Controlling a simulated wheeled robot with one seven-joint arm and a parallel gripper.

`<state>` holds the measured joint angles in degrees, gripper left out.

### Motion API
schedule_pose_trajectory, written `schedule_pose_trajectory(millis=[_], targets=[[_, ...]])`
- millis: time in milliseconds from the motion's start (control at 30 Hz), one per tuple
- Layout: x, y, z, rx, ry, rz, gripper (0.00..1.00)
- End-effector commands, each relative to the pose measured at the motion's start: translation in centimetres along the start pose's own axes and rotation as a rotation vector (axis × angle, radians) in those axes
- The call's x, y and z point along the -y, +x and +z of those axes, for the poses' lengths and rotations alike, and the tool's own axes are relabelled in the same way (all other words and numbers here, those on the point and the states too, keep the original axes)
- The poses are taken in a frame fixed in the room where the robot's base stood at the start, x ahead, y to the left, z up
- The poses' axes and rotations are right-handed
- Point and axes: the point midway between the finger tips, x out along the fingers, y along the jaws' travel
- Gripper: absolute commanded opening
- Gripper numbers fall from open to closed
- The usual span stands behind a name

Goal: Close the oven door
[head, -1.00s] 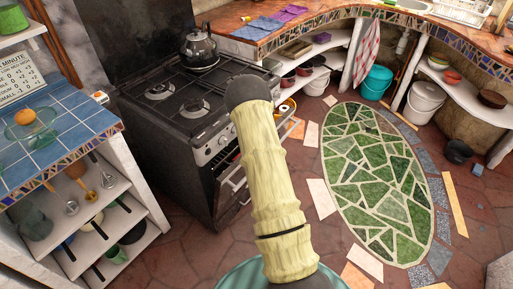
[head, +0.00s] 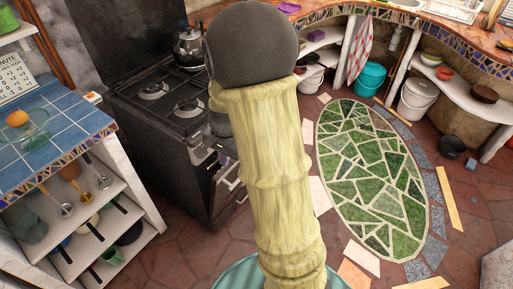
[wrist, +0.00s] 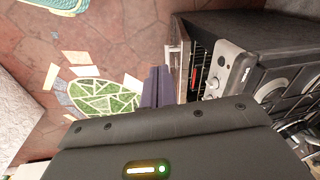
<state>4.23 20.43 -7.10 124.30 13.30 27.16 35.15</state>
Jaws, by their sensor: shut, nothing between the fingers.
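The black oven (head: 165,130) stands left of centre in the head view, with burners and a kettle on top. Its door (head: 228,185) stands partly open, and my arm covers much of the front. In the wrist view the oven (wrist: 232,75) is at the right, turned on its side. A gap there shows the dark inside with racks and something red, beside the pale edge of the door (wrist: 176,55). My gripper (wrist: 157,76) is shut and empty, close to the door in the picture. I cannot tell whether it touches the door.
A blue-tiled counter with shelves (head: 60,150) stands left of the oven. A curved counter (head: 450,30) with buckets beneath runs along the back right.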

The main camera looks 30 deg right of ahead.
Motion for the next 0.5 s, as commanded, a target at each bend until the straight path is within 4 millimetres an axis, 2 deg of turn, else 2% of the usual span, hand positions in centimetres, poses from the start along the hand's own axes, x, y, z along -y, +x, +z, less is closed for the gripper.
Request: schedule_pose_trajectory(millis=[33, 100, 233, 333, 500], targets=[[-0.7, -1.2, 1.9, -0.009, -0.134, -0.007, 0.0], [-1.8, -2.4, 4.4, -0.022, -0.339, -0.01, 0.0], [-4.0, -4.0, 8.4, -0.051, -0.691, -0.012, 0.0], [-5.5, -4.7, 10.3, -0.069, -0.884, -0.009, 0.0], [-6.4, -5.0, 11.5, -0.08, -1.009, -0.004, 0.0]])
